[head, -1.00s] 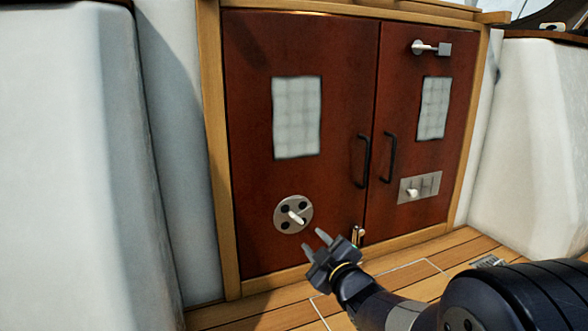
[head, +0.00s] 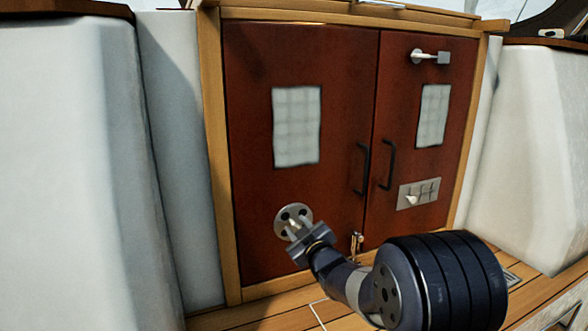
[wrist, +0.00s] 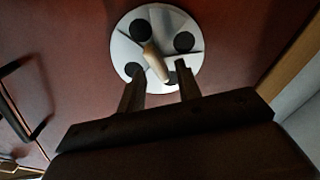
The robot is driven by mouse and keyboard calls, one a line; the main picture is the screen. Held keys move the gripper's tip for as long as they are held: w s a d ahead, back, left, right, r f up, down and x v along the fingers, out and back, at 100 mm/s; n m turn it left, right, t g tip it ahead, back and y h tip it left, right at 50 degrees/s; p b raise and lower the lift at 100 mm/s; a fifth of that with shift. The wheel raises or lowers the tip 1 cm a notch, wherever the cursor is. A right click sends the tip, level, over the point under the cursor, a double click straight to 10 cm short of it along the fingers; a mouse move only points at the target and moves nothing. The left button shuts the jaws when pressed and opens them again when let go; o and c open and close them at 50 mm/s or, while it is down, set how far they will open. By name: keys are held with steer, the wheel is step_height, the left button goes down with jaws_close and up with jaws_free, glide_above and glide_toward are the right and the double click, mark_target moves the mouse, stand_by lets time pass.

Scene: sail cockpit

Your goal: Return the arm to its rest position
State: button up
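My gripper (head: 296,227) is in front of the round metal plate (head: 282,214) low on the left red-brown door (head: 255,180). In the wrist view, the two fingers of my gripper (wrist: 158,92) are spread apart with a gap between them. They point at the round plate (wrist: 178,24), which has several dark round holes and a pale knob (wrist: 155,60) at its middle. The knob's lower end shows between the fingertips, and I cannot tell whether they touch it. In the head view my gripper covers part of the plate.
The right door (head: 423,120) carries a latch (head: 430,57) at the top and a switch panel (head: 418,194) below. Dark handles (head: 362,168) flank the door seam. White cockpit walls (head: 70,170) stand on both sides. Wooden floor (head: 245,318) lies below.

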steer(key=m+p, duration=0.4)
steer(key=p, duration=0.1)
steer(key=m+p, duration=0.2)
steer(key=p, duration=0.1)
steer(key=shift+w+d+r, duration=0.1)
steer(key=shift+d+r, duration=0.2)
steer(key=shift+s+d+f, duration=0.15)
steer(key=shift+s+f, duration=0.05)
steer(key=shift+s, duration=0.05)
steer(key=v, duration=1)
steer(key=shift+s, duration=0.15)
